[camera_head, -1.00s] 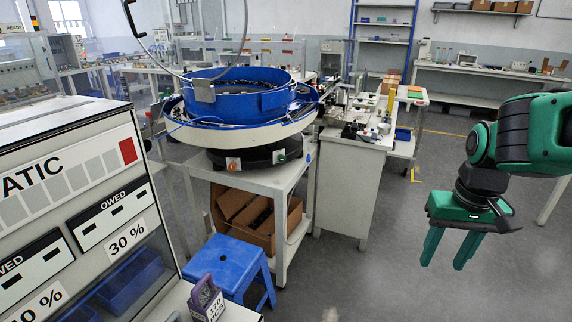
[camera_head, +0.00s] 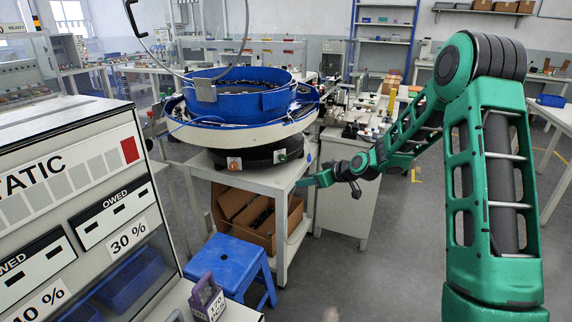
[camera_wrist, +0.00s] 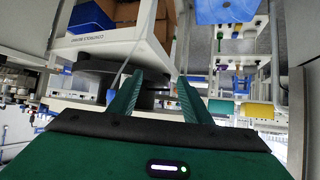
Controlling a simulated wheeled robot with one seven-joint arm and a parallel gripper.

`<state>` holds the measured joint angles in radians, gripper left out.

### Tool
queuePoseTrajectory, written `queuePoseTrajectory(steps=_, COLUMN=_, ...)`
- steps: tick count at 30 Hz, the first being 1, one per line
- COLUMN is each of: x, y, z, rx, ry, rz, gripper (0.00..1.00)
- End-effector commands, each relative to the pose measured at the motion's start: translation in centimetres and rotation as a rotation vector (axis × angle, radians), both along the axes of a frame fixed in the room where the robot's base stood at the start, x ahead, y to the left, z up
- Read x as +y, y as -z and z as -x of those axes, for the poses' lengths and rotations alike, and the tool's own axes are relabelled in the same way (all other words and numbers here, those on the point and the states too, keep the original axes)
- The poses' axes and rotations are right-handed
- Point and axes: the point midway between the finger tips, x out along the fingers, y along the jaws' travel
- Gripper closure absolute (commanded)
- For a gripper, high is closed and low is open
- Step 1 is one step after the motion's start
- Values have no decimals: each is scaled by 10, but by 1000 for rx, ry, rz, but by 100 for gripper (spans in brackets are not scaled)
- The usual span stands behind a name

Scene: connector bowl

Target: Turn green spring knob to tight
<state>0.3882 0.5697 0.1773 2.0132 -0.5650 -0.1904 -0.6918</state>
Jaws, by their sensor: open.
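The green knob (camera_head: 281,155) sits on a small white plate on the black base (camera_head: 250,158) of the blue bowl feeder (camera_head: 240,95). My gripper (camera_head: 305,182) is just to the right of and below that knob in the head view, near the corner of the feeder's table, apart from the knob. In the wrist view my gripper (camera_wrist: 158,85) shows two green fingers spread apart with nothing held between them. The dark round base (camera_wrist: 98,78) shows beyond the fingers. I cannot make out the green knob in the wrist view.
An orange-red knob (camera_head: 234,163) is on the same base, to the left. The feeder stands on a white table (camera_head: 262,178) with cardboard boxes (camera_head: 250,215) below. A blue stool (camera_head: 230,268) stands in front. A cluttered workbench (camera_head: 350,185) is close on the right.

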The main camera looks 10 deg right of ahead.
Motion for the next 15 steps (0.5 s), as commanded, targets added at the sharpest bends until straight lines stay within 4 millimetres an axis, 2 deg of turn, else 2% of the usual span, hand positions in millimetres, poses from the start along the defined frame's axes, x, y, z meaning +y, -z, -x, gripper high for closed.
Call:
queuePoseTrajectory(steps=1, x=7, y=9, z=-15, rx=-42, ry=-5, rz=-34, gripper=56)
queuePoseTrajectory(steps=6, x=21, y=19, z=-64, rx=-219, ry=13, rz=-145, gripper=56)
queuePoseTrajectory(steps=9, x=21, y=24, z=-86, rx=-313, ry=52, rz=-206, gripper=56)
queuePoseTrajectory(steps=15, x=9, y=33, z=-113, rx=-443, ry=149, rz=-293, gripper=56)
